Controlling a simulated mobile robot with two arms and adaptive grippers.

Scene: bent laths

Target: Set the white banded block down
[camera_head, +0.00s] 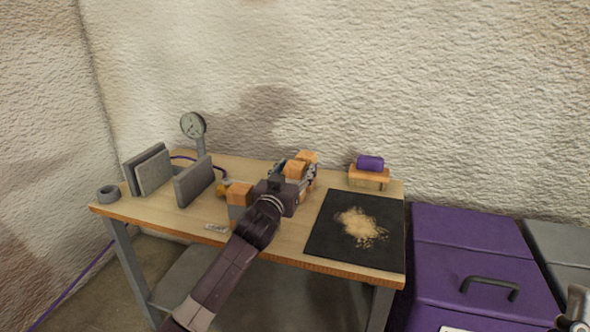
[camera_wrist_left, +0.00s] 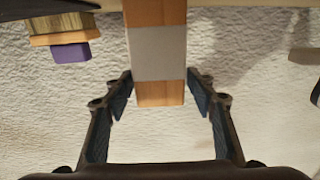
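The white banded block shows in the left wrist view (camera_wrist_left: 158,52) as an upright bar with a pale middle band between orange ends. In the head view only its orange parts (camera_head: 307,157) show clearly, near the back of the table. My left gripper (camera_head: 298,178) reaches over the table from the front. Whether the block touches the table is hidden. Part of my right gripper (camera_head: 576,312) shows at the right edge; its fingers are unclear.
An orange block (camera_head: 239,194) stands left of my left gripper. Grey upright plates (camera_head: 194,182), a ring (camera_head: 108,194) and a gauge (camera_head: 193,125) stand further left.

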